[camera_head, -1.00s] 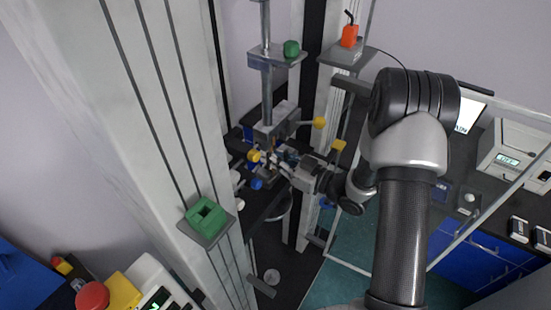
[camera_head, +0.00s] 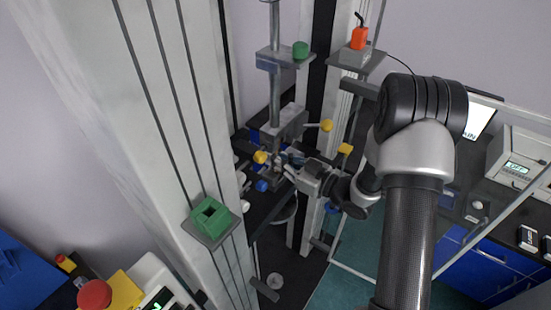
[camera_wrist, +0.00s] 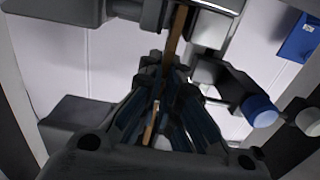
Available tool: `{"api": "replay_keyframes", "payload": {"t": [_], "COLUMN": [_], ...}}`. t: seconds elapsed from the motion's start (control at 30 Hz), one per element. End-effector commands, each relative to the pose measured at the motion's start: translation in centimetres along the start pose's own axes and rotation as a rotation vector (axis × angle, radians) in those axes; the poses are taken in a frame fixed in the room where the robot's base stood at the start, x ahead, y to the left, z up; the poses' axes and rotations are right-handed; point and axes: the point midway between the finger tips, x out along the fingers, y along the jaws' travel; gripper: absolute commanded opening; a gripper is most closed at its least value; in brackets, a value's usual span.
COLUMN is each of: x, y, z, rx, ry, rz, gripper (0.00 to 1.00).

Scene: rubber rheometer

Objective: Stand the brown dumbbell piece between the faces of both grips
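The brown dumbbell piece (camera_wrist: 176,36) shows in the wrist view as a narrow upright strip. My gripper (camera_wrist: 162,68) is closed around it, and part of the strip shows between the fingers. Its far part runs between a dark grip block (camera_wrist: 128,9) and a pale grip block (camera_wrist: 212,30). I cannot tell whether either face touches it. In the head view my gripper (camera_head: 284,164) reaches in between the upper grip (camera_head: 284,121), with a yellow knob (camera_head: 326,125), and the lower grip area by a blue knob (camera_head: 262,186). The piece is too small to make out there.
Machine columns (camera_head: 165,110) stand close on the left. A green block (camera_head: 210,217) sits on a bracket there. A blue knob (camera_wrist: 260,110) and white knob (camera_wrist: 308,122) stick out right of my fingers. A clear guard frame (camera_head: 500,205) stands on the right.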

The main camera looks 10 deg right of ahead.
Motion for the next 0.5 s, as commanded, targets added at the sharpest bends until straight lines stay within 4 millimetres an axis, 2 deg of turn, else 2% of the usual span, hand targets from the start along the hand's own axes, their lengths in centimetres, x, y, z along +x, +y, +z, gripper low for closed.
{"api": "replay_keyframes", "payload": {"t": [0.3, 0.33, 0.5], "x": [0.00, 0.00, 0.00], "y": [0.00, 0.00, -0.01], "z": [0.08, 0.08, 0.08], "rx": [0.000, 0.000, 0.000], "ry": [0.000, 0.000, 0.000], "rz": [0.000, 0.000, 0.000], "gripper": [0.00, 0.05, 0.16]}}
